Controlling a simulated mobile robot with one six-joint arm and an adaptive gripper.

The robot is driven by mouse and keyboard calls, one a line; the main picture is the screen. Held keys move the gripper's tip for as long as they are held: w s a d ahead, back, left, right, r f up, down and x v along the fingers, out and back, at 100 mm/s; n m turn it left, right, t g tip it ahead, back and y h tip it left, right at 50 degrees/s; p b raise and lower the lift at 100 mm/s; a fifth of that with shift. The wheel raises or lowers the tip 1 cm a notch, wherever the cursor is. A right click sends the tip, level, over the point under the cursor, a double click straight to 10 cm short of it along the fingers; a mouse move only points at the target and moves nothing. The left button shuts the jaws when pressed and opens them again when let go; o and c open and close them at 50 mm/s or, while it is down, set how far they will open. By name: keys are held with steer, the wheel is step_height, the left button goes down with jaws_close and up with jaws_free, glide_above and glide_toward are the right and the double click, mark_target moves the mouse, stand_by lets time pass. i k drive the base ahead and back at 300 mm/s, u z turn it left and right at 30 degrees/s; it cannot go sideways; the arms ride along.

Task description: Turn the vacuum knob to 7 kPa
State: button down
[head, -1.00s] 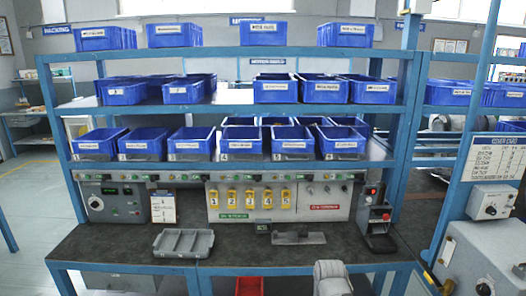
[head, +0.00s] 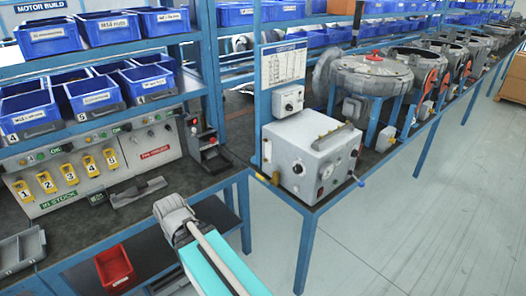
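A grey metal test box (head: 312,155) stands on the blue-legged bench right of centre. Its front carries a round white gauge (head: 327,172), a dark round knob (head: 298,168) and a small red part. A smaller grey box above it has its own dark knob (head: 289,107) on a pale dial. The labels and scale marks are too small to read, so I cannot tell which knob is the vacuum knob or its setting. My arm, teal with a grey ribbed end, shows at the bottom, apart from the test box. No gripper fingers show.
A blue lever (head: 360,182) sticks out at the test box's right side. A white card (head: 284,63) is on the blue post above. Blower housings (head: 372,72) line the bench behind. A red bin (head: 114,267) sits low at left. The right floor (head: 440,220) is clear.

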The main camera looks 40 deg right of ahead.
mark_target(298, 169)
steer(key=z, duration=1.15)
steer(key=k, duration=1.05)
steer(key=z, duration=0.25)
steer(key=i, duration=0.9)
steer(key=z, duration=0.05)
